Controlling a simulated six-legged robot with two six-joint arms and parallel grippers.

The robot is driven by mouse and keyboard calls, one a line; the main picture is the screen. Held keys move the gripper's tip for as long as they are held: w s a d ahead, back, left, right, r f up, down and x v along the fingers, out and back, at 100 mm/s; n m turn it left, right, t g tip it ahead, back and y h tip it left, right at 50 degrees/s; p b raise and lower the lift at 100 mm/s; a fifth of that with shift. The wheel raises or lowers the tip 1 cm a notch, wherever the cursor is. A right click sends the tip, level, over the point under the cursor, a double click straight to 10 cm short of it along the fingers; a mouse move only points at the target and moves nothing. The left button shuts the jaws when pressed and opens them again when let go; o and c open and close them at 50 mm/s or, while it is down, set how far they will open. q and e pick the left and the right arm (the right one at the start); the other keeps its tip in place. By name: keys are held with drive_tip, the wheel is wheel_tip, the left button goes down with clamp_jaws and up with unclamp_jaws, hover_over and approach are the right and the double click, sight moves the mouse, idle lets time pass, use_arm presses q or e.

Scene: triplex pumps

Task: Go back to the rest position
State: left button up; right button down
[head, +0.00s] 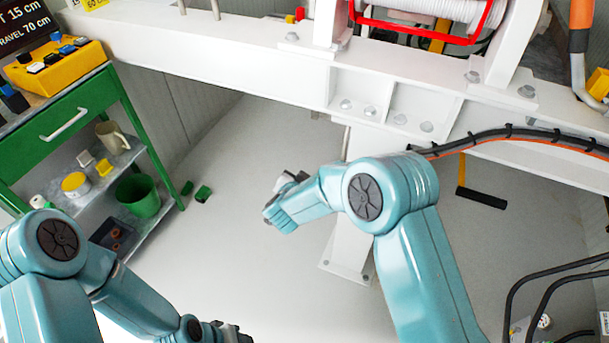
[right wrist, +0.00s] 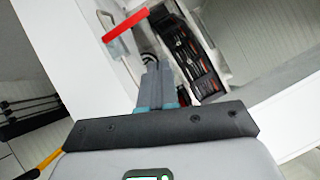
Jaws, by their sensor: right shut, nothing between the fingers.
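My right arm reaches in from the lower right in the head view, its wrist bent to the left over the grey floor. Only a small dark and grey part of my right gripper (head: 290,180) shows beyond that wrist. In the right wrist view my right gripper (right wrist: 154,82) has its fingers together with nothing between them. My left arm is folded low at the left of the head view. The dark end of my left gripper (head: 232,334) is at the bottom edge, and its fingers are mostly cut off.
A white steel frame (head: 225,68) crosses the top, with a leg (head: 350,245) standing behind my right forearm. A green cart (head: 70,125) with a yellow box (head: 55,72), a beige jug (head: 112,136) and a green bucket (head: 138,196) stands left. Black hoses (head: 555,290) curve at lower right.

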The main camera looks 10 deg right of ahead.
drive_tip(key=shift+s+a+r, duration=0.1)
drive_tip(key=shift+s+r, duration=0.05)
drive_tip(key=shift+s, duration=0.05)
idle(0.3)
